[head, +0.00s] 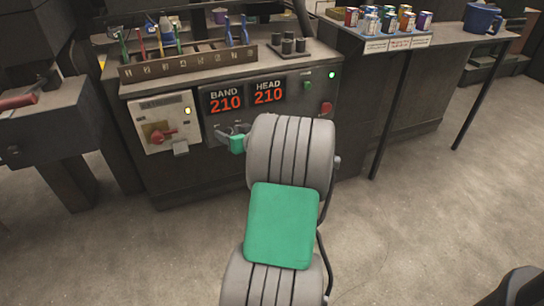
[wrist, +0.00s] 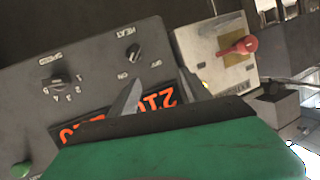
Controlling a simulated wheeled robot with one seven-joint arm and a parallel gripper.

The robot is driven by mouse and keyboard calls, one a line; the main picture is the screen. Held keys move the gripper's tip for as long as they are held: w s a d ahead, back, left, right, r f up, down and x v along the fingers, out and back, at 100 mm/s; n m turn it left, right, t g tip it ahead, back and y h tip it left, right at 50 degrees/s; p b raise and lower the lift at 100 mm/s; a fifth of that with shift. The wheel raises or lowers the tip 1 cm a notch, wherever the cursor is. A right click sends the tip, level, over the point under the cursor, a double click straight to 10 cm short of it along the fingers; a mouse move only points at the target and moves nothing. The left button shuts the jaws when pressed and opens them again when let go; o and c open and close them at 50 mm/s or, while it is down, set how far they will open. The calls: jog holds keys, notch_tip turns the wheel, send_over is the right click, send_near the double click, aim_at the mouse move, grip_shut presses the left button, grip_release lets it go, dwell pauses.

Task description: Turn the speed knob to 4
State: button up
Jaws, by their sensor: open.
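The speed knob (wrist: 60,82) is a small dark knob on the grey panel, with the word SPEED beside it and small digits around it. It shows in the wrist view at the left; my arm hides it in the head view. I cannot tell which digit it points to. My gripper (wrist: 158,92) is open and empty, its two grey fingers pointing at the panel near the displays. It also shows at the panel in the head view (head: 228,137). The speed knob lies to the left of both fingers in the wrist view, apart from them.
A heat knob (wrist: 135,53) sits near the fingers. Red displays reading 210 (head: 226,102) are on the panel. A box with a red rotary switch (head: 163,134) is at the left. A green button (head: 307,86) and a red button (head: 326,107) are at the right.

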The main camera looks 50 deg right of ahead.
jog(key=s+d+f+m+t+h+b, duration=0.1)
jog(key=s+d+f+m+h+b, duration=0.15)
jog(key=s+d, duration=0.35)
jog(key=s+d+f+m+h+b, duration=0.1)
jog(key=s+d+f+h, duration=0.25)
jog(key=d, duration=0.35)
jog(key=b+x, duration=0.1)
jog(key=x, duration=0.6)
jog(key=shift+d+b, duration=0.35)
jog(key=shift+d, duration=0.15)
jog(key=shift+m, duration=0.25)
jog(key=shift+c, duration=0.5)
grip_shut()
